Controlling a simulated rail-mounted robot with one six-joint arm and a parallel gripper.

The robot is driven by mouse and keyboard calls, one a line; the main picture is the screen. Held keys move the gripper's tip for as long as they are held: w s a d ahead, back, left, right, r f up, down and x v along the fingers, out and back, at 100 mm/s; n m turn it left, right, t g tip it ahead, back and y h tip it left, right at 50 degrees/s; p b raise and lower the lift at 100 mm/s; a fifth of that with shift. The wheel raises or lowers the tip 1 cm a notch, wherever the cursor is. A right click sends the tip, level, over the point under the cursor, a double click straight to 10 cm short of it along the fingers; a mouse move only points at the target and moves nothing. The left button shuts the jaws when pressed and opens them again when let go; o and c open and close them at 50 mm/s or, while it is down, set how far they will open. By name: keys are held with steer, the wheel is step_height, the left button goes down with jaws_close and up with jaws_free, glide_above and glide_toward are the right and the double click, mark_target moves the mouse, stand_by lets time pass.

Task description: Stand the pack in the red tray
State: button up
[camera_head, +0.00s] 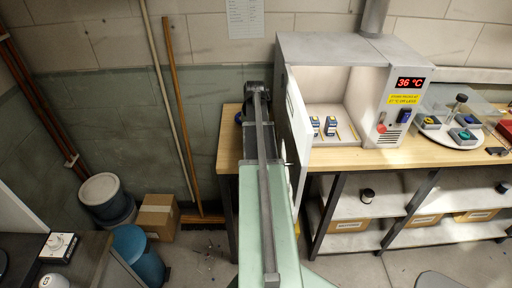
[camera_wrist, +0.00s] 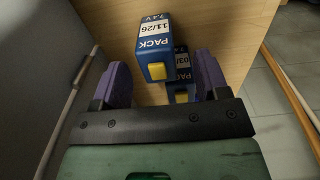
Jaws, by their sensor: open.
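In the wrist view, a blue pack (camera_wrist: 156,48) with a white label reading "PACK 11/26" and a yellow patch lies beyond and between my open purple fingers. My gripper (camera_wrist: 163,80) shows gaps on both sides of it. A second blue pack (camera_wrist: 181,75), its label partly covered, is behind it, near the right finger. The head view does not show these two clearly; my arm blocks that part of the bench. A red object (camera_head: 505,129) at the right edge of the head view may be the red tray; it is cut off.
A white chamber (camera_head: 343,95) with its door (camera_head: 298,140) open holds two small blue packs (camera_head: 315,126) (camera_head: 331,126). Its display reads 36 °C. A round white turntable (camera_head: 446,139) carries several coloured items. Bare wood (camera_wrist: 240,40) surrounds the near packs; floor lies beyond its right edge.

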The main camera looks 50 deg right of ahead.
step_height(320, 180, down, 5)
steer(key=b, duration=0.4)
steer(key=shift+d+f+b, duration=0.1)
steer(key=shift+d+b, duration=0.05)
steer(key=shift+b, duration=0.15)
steer(key=shift+s+r, duration=0.1)
steer(key=shift+r, duration=0.15)
steer(key=c, duration=1.1)
steer(key=shift+r+p, duration=0.1)
steer(key=shift+p, duration=0.2)
